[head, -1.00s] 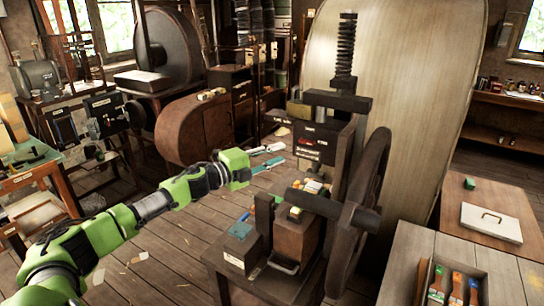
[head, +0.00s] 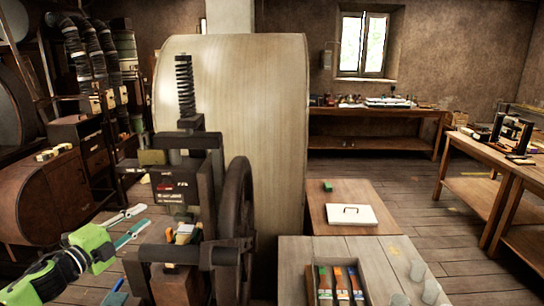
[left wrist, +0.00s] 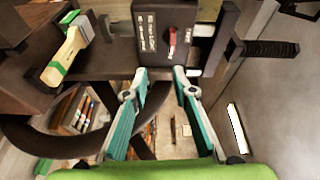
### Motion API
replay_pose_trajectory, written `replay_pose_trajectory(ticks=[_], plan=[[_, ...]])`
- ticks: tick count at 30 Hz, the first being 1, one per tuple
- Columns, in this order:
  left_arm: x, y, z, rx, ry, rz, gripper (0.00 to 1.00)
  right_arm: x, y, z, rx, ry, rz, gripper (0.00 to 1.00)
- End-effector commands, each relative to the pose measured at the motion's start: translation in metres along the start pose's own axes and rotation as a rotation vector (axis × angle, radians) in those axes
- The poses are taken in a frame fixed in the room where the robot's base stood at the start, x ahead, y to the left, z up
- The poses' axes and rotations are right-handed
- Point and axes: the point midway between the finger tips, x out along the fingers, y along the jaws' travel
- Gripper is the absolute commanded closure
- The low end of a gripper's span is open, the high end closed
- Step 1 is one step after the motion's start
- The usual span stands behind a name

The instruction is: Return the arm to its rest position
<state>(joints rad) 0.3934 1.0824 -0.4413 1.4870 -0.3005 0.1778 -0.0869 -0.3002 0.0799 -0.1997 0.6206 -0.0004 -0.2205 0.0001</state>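My left gripper (head: 145,215) is at the lower left of the head view, just left of the handwheel press (head: 185,140). Its two teal fingers are spread apart. In the left wrist view the open fingers (left wrist: 160,71) have nothing between their tips, and the press's dark plate with a red part (left wrist: 172,42) shows beyond them. The press has a tall dark screw (head: 185,85) and a large dark handwheel (head: 237,220) on its right side. My right arm and gripper are not in view.
A pale wooden object with a green band (left wrist: 62,55) lies on the press at upper left in the left wrist view. A tray of coloured-handled tools (head: 338,283) sits on the near bench. A large pale curved panel (head: 260,130) stands behind the press. Floor is open at right.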

Motion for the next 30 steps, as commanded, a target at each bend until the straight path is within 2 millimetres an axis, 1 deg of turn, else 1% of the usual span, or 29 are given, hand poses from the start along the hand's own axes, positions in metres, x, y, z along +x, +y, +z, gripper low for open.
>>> replay_pose_trajectory(ticks=[1, 2, 3, 4, 5, 6, 8, 9, 11, 12, 14, 15, 17, 18, 20, 21, 24, 30], plan=[[0.004, 0.023, -0.019, -0.064, -0.012, 0.010, 0.75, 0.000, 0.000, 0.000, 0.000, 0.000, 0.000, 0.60], [0.005, 0.035, -0.029, -0.104, -0.031, 0.016, 0.75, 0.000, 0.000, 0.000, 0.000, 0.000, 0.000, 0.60], [0.005, 0.054, -0.042, -0.165, -0.060, 0.027, 0.75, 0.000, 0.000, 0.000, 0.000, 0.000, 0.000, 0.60], [0.003, 0.068, -0.053, -0.215, -0.085, 0.037, 0.75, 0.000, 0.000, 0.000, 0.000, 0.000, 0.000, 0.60], [0.001, 0.082, -0.063, -0.265, -0.112, 0.049, 0.75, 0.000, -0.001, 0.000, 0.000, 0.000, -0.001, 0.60], [-0.004, 0.100, -0.076, -0.332, -0.152, 0.067, 0.75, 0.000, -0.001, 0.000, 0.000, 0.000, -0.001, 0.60], [-0.014, 0.127, -0.096, -0.433, -0.213, 0.101, 0.75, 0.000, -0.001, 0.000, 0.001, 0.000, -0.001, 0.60], [-0.023, 0.144, -0.108, -0.499, -0.258, 0.126, 0.75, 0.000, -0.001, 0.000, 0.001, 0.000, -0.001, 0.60], [-0.040, 0.170, -0.126, -0.597, -0.327, 0.171, 0.75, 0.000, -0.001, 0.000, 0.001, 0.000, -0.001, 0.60], [-0.054, 0.187, -0.138, -0.662, -0.376, 0.205, 0.75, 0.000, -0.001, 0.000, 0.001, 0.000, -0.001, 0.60], [-0.077, 0.210, -0.156, -0.756, -0.453, 0.259, 0.75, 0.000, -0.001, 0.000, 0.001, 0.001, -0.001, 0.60], [-0.093, 0.225, -0.169, -0.818, -0.504, 0.299, 0.75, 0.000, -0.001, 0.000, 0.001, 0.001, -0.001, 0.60], [-0.121, 0.245, -0.187, -0.906, -0.585, 0.361, 0.75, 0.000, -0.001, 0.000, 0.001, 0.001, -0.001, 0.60], [-0.141, 0.257, -0.199, -0.962, -0.637, 0.405, 0.75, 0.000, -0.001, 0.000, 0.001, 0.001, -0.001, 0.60], [-0.169, 0.271, -0.215, -1.034, -0.712, 0.466, 0.75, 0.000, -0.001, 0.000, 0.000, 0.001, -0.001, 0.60], [-0.186, 0.278, -0.225, -1.074, -0.755, 0.504, 0.75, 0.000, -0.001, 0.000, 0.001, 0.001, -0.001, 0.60], [-0.224, 0.291, -0.246, -1.155, -0.849, 0.586, 0.75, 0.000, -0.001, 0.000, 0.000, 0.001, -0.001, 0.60], [-0.286, 0.302, -0.282, -1.271, -0.995, 0.723, 0.75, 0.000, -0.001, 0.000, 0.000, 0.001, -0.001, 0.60]])
